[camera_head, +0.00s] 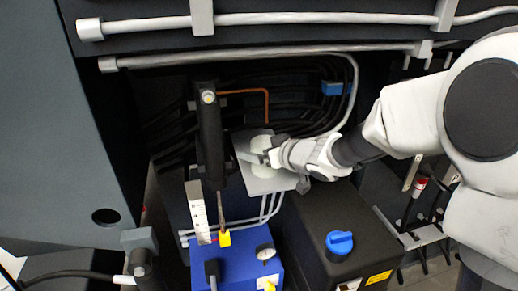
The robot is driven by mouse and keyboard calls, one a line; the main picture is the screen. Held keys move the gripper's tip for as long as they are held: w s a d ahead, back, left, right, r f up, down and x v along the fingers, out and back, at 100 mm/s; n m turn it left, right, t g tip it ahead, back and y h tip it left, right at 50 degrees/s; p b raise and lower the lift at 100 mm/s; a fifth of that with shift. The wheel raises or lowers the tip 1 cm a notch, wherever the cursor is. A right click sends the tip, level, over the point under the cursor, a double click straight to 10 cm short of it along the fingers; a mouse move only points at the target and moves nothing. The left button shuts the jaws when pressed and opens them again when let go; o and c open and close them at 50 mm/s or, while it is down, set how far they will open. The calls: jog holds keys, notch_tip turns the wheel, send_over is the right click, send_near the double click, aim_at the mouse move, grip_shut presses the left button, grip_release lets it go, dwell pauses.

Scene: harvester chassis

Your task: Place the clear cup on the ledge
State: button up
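My gripper (262,154) is at the end of my white arm, which reaches in from the right. It is over a light grey plate (264,186), which looks like the ledge, in the recess at the picture's middle. A small pale rounded shape (260,143) shows at the gripper's tip, against the plate. It may be the clear cup, but it is too small and pale to be sure. I cannot tell whether the fingers are closed around it, or whether it touches the plate. My gripper's wrist hides part of the plate's right side.
A black upright cylinder (210,140) stands just left of the plate. Below are a blue box (240,262) with a gauge and a black tank (335,225) with a blue cap (339,242). Grey pipes (270,18) cross above, and dark hoses run behind the plate.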

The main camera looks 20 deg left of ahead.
jog(key=shift+r, duration=0.1)
jog(key=shift+r, duration=0.25)
jog(key=p+v, duration=0.2)
jog(key=v, duration=1)
jog(key=shift+f, duration=0.2)
jog(key=s+d+r+m+t+h, duration=0.1)
jog(key=d+r+m+t+h, duration=0.3)
jog(key=d, duration=0.6)
jog(key=d+r+m+h, duration=0.1)
jog(key=d+m+h, duration=0.2)
jog(key=d+h, duration=0.45)
jog(key=s+d+f+m+g, duration=0.2)
jog(key=s+d+g, duration=0.1)
jog(key=s, duration=0.7)
jog(key=s+d+f+m+g, duration=0.1)
jog(key=s+d+g, duration=0.2)
jog(key=s, duration=0.7)
jog(key=shift+f+m+y, duration=0.35)
jog(key=shift+f+m, duration=0.05)
jog(key=shift+s+d, duration=0.1)
